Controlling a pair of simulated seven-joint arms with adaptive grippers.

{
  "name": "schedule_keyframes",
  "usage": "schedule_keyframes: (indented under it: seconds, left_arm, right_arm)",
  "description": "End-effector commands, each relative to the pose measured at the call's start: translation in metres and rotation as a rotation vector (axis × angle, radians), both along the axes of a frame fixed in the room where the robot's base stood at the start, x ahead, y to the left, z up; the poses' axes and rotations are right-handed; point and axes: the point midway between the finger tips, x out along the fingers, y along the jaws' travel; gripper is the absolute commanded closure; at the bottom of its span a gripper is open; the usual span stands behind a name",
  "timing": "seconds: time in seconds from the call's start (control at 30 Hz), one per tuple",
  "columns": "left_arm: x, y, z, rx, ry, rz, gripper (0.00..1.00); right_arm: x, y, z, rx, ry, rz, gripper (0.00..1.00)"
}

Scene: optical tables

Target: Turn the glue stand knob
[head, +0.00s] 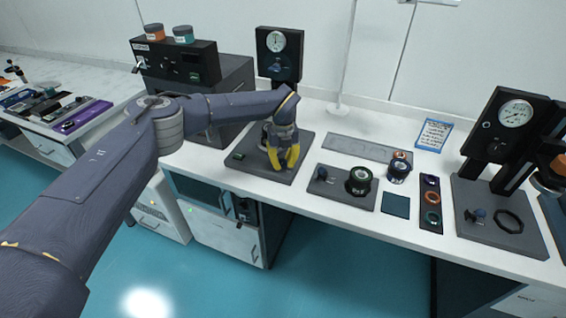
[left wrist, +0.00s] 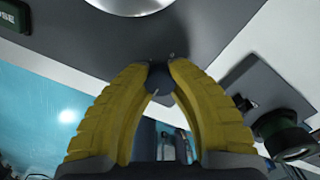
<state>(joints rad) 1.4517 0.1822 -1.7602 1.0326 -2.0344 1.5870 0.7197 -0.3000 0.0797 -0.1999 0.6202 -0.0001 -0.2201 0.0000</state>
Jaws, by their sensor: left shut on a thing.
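The glue stand has a dark grey base plate (head: 250,176) and a black upright with a round white dial (head: 276,41). My left gripper (head: 284,166) reaches down over the front right of this base, its yellow fingers pointing down. In the left wrist view the fingers (left wrist: 160,68) close around a small dark blue-grey knob (left wrist: 159,84) at the edge of the base plate (left wrist: 215,20). In the head view the fingers hide the knob. My right gripper is not in view.
Right of the base stands a plate with a dark round part (head: 359,181). Further right are a tray of rings (head: 431,203) and a second dial stand (head: 516,113). A black device with two jars (head: 183,34) stands behind left. The table's front edge is close.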

Motion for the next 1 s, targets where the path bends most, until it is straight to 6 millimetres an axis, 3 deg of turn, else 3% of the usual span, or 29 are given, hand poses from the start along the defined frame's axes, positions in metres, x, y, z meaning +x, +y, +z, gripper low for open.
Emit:
schedule_keyframes:
  seconds: [1.0]
  left_arm:
    - [0.0009, 0.0003, 0.0004, 0.002, -0.002, -0.906, 1.00]
  right_arm:
    - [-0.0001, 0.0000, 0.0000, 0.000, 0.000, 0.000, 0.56]
